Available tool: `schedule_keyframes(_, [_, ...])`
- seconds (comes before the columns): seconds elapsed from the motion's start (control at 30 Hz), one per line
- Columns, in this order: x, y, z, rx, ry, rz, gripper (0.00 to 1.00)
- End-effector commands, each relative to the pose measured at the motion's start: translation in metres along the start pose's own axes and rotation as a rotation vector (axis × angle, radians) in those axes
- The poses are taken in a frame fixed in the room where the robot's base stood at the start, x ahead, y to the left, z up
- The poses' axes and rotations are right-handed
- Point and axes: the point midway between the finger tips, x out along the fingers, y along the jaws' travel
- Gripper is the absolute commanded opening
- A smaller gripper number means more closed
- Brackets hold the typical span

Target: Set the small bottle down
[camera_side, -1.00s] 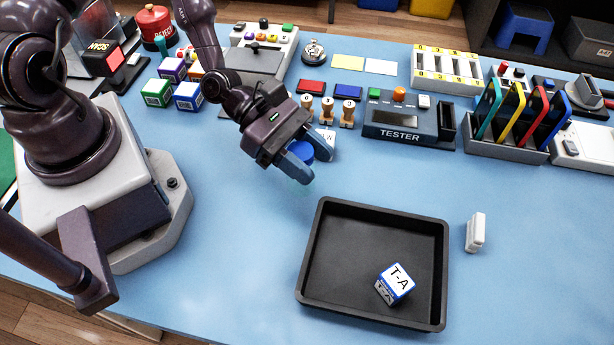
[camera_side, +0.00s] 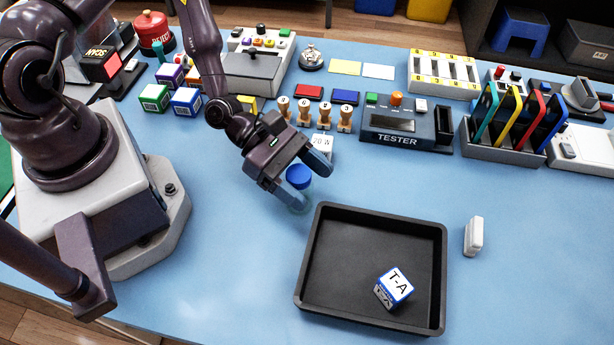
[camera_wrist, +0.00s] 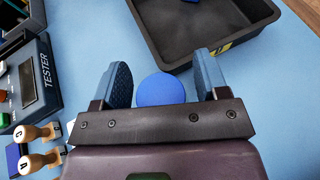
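The small bottle shows mainly as its round blue cap (camera_side: 298,176), between the fingers of my gripper (camera_side: 311,187) in the side view. The bottle's body is mostly hidden by the fingers. In the wrist view the blue cap (camera_wrist: 160,90) sits between the two fingers of my gripper (camera_wrist: 162,74), with a gap on each side. My gripper is open around the bottle. The bottle looks upright at the blue mat, left of the black tray's upper corner; its base is hidden.
The black tray (camera_side: 322,215) holds a T-A box (camera_side: 394,287). A white box (camera_side: 322,146) stands just behind my gripper, near several wooden stamps (camera_side: 304,112) and the tester (camera_side: 398,124). A white piece (camera_side: 473,236) lies right of the tray. The mat at the front left is clear.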

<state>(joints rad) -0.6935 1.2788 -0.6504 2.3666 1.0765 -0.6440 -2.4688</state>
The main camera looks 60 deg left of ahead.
Motion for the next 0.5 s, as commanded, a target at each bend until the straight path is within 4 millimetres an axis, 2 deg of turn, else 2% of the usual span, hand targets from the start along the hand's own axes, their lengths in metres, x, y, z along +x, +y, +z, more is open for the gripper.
schedule_keyframes(0.17, [-0.001,0.000,0.003,0.002,0.000,-0.001,0.67])
schedule_keyframes(0.27, [-0.010,0.001,0.003,-0.002,0.000,0.003,0.67])
schedule_keyframes(0.5, [-0.051,0.002,0.002,-0.002,0.001,0.009,0.67])
